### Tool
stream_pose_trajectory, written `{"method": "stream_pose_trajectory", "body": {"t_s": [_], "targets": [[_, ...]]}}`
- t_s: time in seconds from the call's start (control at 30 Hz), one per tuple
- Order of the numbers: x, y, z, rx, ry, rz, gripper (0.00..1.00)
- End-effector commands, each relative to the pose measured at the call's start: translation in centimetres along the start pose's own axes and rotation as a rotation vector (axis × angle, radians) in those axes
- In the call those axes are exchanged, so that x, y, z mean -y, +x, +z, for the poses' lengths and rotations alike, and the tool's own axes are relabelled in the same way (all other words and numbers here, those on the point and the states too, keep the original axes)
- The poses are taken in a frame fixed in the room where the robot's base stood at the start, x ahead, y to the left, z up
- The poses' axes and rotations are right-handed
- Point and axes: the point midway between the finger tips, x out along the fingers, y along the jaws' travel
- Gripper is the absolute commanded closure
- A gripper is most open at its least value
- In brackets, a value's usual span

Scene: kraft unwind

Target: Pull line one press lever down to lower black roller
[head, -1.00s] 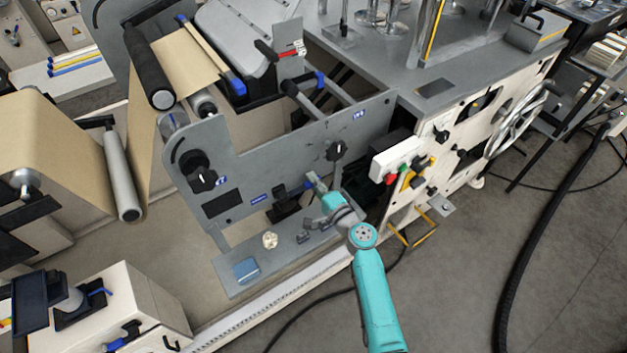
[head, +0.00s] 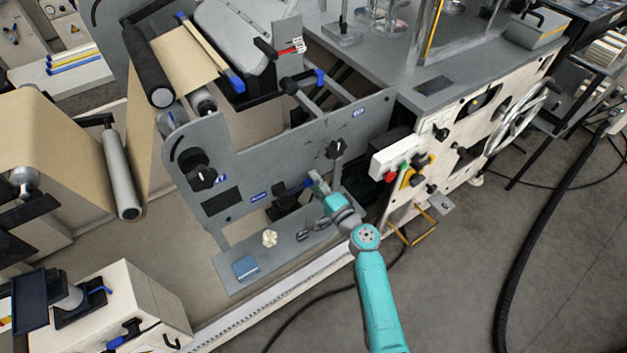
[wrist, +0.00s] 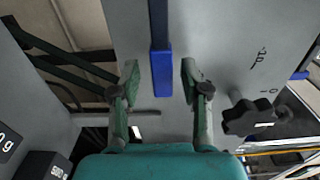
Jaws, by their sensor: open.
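A lever with a blue grip (wrist: 162,73) on a dark bar stands out from the grey machine side plate in the wrist view. In the head view the blue grip (head: 308,183) shows at my gripper's tip. My gripper (wrist: 160,84) is open, with one finger on each side of the blue grip and a visible gap to both. In the head view my gripper (head: 317,184) is low in front of the plate. A black roller (head: 148,66) lies at the upper left, beside the brown paper web; I cannot tell whether it is the lever's roller.
A black knob (wrist: 250,117) is right of my gripper, and it also shows in the head view (head: 336,148). A button box (head: 397,157) is further right. A grey shelf (head: 222,277) with a blue block (head: 246,268) lies below. Floor at the lower right is mostly clear.

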Motion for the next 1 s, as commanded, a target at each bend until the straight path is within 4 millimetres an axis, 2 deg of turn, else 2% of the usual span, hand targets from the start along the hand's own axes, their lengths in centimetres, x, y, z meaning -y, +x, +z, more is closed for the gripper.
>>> {"method": "stream_pose_trajectory", "body": {"t_s": [0.3, 0.5, 0.7, 1.0], "targets": [[-0.1, -6.2, 0.0, -0.003, 0.001, 0.002, 0.54], [-0.1, -9.3, 0.0, -0.002, 0.001, 0.002, 0.54], [-0.1, -10.7, 0.0, -0.001, 0.001, 0.001, 0.54], [-0.1, -10.9, 0.0, 0.0, 0.001, 0.001, 0.54]]}}
